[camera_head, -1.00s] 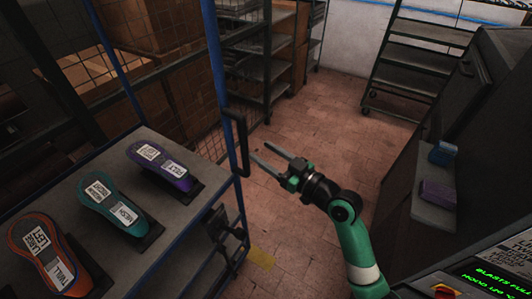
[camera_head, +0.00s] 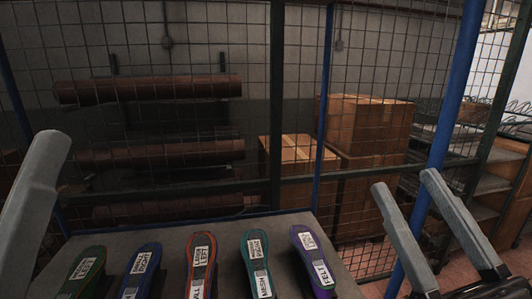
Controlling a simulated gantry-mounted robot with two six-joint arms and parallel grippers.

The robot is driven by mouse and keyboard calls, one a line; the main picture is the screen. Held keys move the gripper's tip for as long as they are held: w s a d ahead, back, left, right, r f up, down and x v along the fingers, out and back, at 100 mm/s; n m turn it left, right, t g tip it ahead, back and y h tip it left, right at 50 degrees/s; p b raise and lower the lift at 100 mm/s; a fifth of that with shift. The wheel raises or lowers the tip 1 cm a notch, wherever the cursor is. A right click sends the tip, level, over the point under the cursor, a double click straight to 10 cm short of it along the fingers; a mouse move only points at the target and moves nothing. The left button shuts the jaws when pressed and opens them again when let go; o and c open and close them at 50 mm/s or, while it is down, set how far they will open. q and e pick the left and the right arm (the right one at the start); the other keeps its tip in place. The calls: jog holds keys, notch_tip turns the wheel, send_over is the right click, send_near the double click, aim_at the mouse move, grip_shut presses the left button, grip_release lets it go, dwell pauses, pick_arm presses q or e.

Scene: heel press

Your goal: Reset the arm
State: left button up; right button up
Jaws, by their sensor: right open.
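My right gripper (camera_head: 403,180) shows at the lower right, its two grey fingers pointing up and spread apart with nothing between them. It is to the right of the shelf (camera_head: 225,227), in front of the wire mesh. A single grey finger of my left gripper (camera_head: 35,190) shows large at the left edge. Its other finger is out of view, so I cannot tell its opening. Several labelled shoe-shaped pieces lie in a row on the shelf: green (camera_head: 88,255), blue (camera_head: 128,292), orange (camera_head: 203,240), teal (camera_head: 247,243) and purple (camera_head: 309,252).
A wire mesh panel with a blue post (camera_head: 440,130) stands behind the shelf and close to my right gripper. Behind the mesh are brown rolls (camera_head: 150,90) and cardboard boxes (camera_head: 370,125). Racks (camera_head: 475,185) stand at the right.

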jog(key=s+d+r+m+t+h, duration=0.3)
jog(key=s+r+m+h, duration=0.2)
jog(key=s+r, duration=0.15)
notch_tip(320, 180, up, 30)
jog(key=p, duration=3)
notch_tip(320, 180, down, 61)
jog(key=b, duration=6.1)
jog(key=shift+w+a+f, duration=0.15)
jog(key=shift+w+a, duration=0.15)
jog(key=shift+w, duration=0.05)
